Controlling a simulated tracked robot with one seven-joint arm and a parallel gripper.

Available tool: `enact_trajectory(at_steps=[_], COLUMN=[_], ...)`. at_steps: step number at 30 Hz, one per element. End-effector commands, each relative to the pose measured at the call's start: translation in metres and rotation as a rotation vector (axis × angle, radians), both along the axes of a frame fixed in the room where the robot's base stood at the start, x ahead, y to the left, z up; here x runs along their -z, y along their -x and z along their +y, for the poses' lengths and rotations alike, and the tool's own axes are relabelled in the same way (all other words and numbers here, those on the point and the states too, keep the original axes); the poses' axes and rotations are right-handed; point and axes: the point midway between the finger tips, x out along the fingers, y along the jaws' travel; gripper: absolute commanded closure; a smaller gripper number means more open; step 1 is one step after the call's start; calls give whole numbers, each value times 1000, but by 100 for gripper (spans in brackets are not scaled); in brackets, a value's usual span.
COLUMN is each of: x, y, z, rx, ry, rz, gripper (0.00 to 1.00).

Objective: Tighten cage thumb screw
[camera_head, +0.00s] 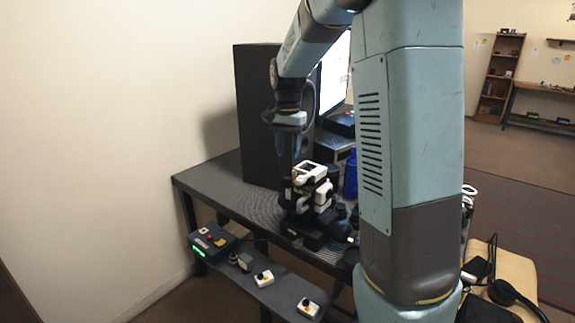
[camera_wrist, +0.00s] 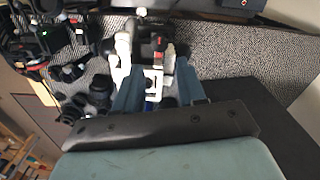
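The cage assembly (camera_head: 312,182), a stack of white and black blocks on a dark base, stands on the dark table. My gripper (camera_head: 288,150) hangs above it, pointing down. In the wrist view, my gripper (camera_wrist: 158,68) has its two blue fingers spread apart. The white frame of the cage (camera_wrist: 153,83) shows between and beyond the fingers, with no clear contact. A small red knob (camera_wrist: 159,43) sits on a dark post at that assembly. I cannot tell whether it is the thumb screw. Part of the assembly is hidden behind the fingers.
A tall black panel (camera_head: 258,115) stands close behind my gripper. A blue bottle (camera_head: 350,175) is right of the assembly. Several black cylindrical parts (camera_wrist: 98,92) lie left of the fingers. Button boxes (camera_head: 264,278) sit on a lower front shelf. The table's left end (camera_head: 212,178) is clear.

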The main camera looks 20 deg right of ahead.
Motion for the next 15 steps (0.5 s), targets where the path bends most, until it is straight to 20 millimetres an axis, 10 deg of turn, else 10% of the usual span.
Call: enact_trajectory(at_steps=[15], x=[-51], y=[0], z=[0], rx=[0], ry=[-1], rz=[2], gripper=[60])
